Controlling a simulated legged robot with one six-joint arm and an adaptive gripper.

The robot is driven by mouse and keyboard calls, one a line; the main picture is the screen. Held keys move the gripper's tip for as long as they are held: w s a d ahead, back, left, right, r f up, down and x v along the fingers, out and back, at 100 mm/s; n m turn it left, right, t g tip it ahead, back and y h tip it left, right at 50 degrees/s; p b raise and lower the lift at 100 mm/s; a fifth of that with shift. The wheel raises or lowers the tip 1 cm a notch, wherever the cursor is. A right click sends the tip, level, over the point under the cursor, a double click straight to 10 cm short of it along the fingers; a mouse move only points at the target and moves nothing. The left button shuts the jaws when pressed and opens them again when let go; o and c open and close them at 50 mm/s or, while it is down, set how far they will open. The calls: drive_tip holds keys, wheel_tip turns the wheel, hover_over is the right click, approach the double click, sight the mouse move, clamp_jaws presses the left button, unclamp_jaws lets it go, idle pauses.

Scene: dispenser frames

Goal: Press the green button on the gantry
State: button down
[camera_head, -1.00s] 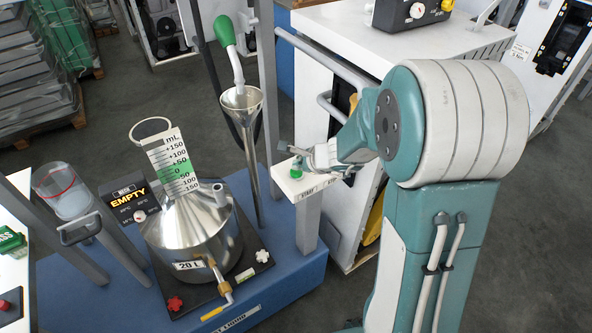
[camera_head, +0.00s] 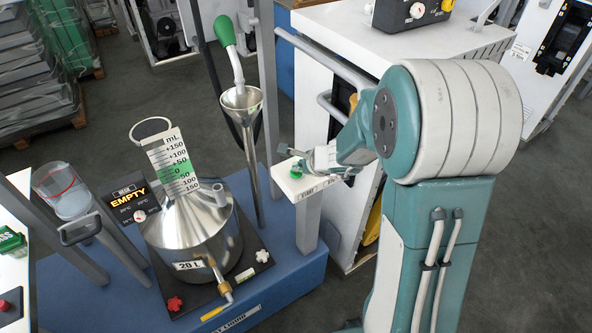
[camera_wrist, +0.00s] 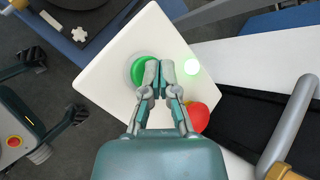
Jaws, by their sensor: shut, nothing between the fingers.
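The green button (camera_wrist: 145,68) sits in a pale round collar on a white plate (camera_wrist: 105,85) in the wrist view. My gripper (camera_wrist: 158,64) is shut and empty, its fingertips over the right part of the button and hiding some of it. Whether they touch the button I cannot tell. A red button (camera_wrist: 199,117) lies to the right of the fingers. In the head view the green button (camera_head: 296,174) shows on the white post top (camera_head: 291,189), with my gripper (camera_head: 297,155) just above and beside it.
A steel 20 L vessel (camera_head: 188,238) with a graduated neck scale stands left of the post on a blue base (camera_head: 292,278). A steel funnel (camera_head: 242,98) rises behind it. A white cabinet with a rail (camera_head: 325,58) stands close behind my gripper.

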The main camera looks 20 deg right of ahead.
idle(0.4)
drive_tip(key=shift+r, duration=0.8)
drive_tip(key=shift+r, duration=0.1)
drive_tip(key=shift+r, duration=2.4)
